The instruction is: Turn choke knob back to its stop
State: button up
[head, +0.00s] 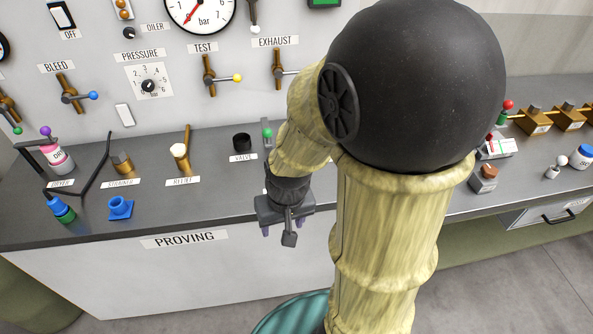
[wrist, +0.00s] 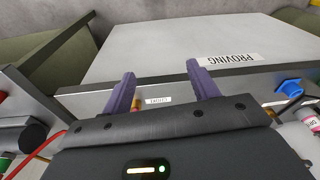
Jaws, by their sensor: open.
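My gripper (head: 285,228) hangs over the front edge of the grey bench, right of the PROVING label, with its jaws apart and nothing seen between them. In the wrist view its two purple fingers (wrist: 158,76) are spread. Past them, lower in the gap, shows a small white label (wrist: 158,100) too small to read surely. A small orange-brown part (wrist: 136,104) lies beside that label, near the left finger; I cannot tell whether it belongs to the choke knob. No knob marked choke can be made out in the head view, where my arm hides part of the bench.
A black cup-like part (head: 242,141) stands behind the VALVE label, left of my arm. A cream-topped relief fitting (head: 180,152) and blue fitting (head: 120,207) stand farther left. Brass valves (head: 535,121) line the right bench. The front panel (head: 190,275) is clear.

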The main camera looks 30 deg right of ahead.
notch_tip(320, 180, down, 11)
jog(key=s+d+m+y+b, duration=0.2)
jog(key=m+y+b, duration=0.5)
jog(key=m, duration=0.6)
jog(key=w+d+m+t+b, duration=0.2)
jog(key=w+d+m+t, duration=0.1)
jog(key=d+m+t, duration=0.4)
jog(key=w+d+r+m+t+h+b, duration=0.1)
jog(key=w+d+m+t+b, duration=0.1)
jog(key=d+m+t, duration=0.6)
jog(key=w+d+m, duration=0.1)
jog(key=d+m, duration=0.1)
jog(key=d, duration=0.1)
jog(key=shift+w+r+m+h, duration=0.25)
jog(key=shift+w+m+h, duration=0.05)
jog(key=shift+w+a, duration=0.1)
jog(key=x, duration=1.7)
jog(key=shift+a+r, duration=0.1)
jog(key=shift+a, duration=0.1)
